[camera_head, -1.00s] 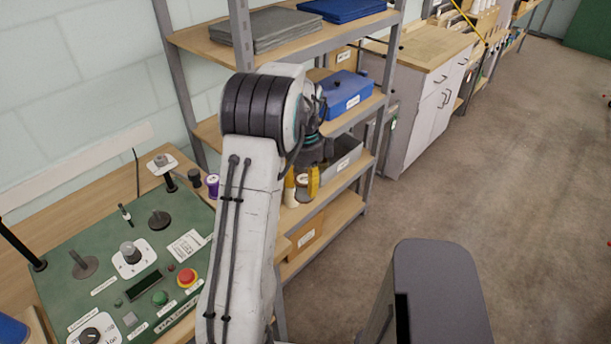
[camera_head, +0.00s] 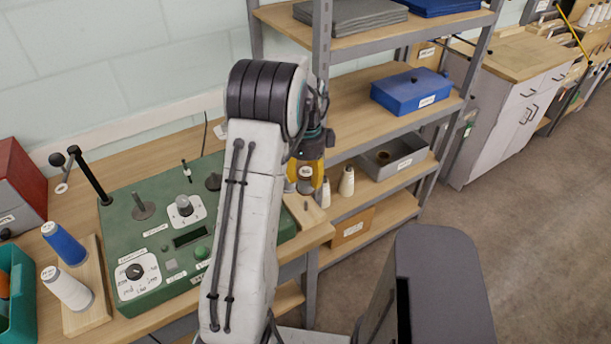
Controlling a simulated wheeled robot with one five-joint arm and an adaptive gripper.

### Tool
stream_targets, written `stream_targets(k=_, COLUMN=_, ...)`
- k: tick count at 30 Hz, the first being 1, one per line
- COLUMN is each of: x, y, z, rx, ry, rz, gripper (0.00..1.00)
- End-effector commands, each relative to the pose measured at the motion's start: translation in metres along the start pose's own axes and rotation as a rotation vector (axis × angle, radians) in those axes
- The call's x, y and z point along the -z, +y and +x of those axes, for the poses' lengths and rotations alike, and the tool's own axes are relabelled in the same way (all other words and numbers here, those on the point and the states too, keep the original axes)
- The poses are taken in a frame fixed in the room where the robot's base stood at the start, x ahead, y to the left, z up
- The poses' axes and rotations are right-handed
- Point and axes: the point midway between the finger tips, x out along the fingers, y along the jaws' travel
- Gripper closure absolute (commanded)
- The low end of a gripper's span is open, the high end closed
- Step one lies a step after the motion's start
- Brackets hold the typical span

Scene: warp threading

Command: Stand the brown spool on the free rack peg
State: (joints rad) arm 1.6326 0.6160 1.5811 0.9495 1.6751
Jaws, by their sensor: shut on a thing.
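My gripper (camera_head: 306,172) has yellow fingers shut on the brown spool (camera_head: 305,187); the fingers partly cover it. They hold it upright above a light wooden base (camera_head: 313,217) at the right end of the bench. A small dark peg (camera_head: 305,205) seems to stand on this base, below the spool, with a gap that is hard to judge. My arm hides the base's left part and any spools there. A second wooden base (camera_head: 95,309) at the left bears a blue spool (camera_head: 66,244) and a white spool (camera_head: 68,289).
A green control panel (camera_head: 155,235) with knobs and upright posts covers the middle of the bench. A teal bin (camera_head: 20,305) is at far left.

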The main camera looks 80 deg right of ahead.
Motion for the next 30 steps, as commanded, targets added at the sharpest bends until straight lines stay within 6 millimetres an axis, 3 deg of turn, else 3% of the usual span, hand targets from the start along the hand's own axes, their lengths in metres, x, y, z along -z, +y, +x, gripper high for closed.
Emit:
stream_targets(k=11, x=0.0, y=0.0, z=0.014, rx=-0.001, ry=0.0, rz=-0.004, gripper=0.77)
stream_targets(k=30, x=0.0, y=0.0, z=0.057, rx=0.0, ry=0.0, rz=-0.004, gripper=0.77)
